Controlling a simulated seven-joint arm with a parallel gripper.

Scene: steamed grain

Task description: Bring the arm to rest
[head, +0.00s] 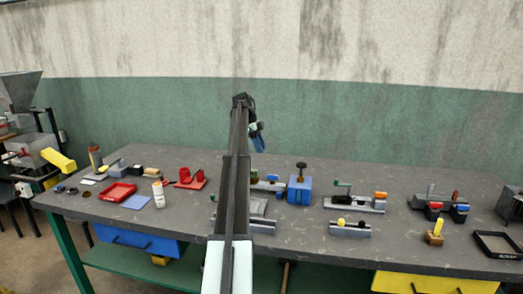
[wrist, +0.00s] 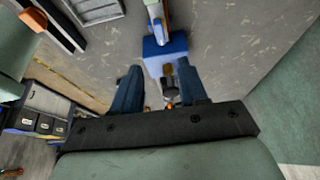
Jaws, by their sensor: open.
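My gripper (head: 258,138) is raised above the far part of the table in the head view, at the end of my outstretched arm. In the wrist view my gripper (wrist: 160,78) shows two blue fingers spread apart. A blue box (head: 299,191) with a black knob on top stands on the grey table (head: 320,165), below and to the right of my gripper. The wrist view also shows a blue box (wrist: 164,46) beyond the fingertips. A small dark part with orange shows between the fingers, but I cannot tell whether it touches them. I see nothing clearly held.
Grey fixtures with coloured parts (head: 355,204) and a black tray (head: 497,244) are at the right. The green and white wall (head: 380,115) rises behind the table.

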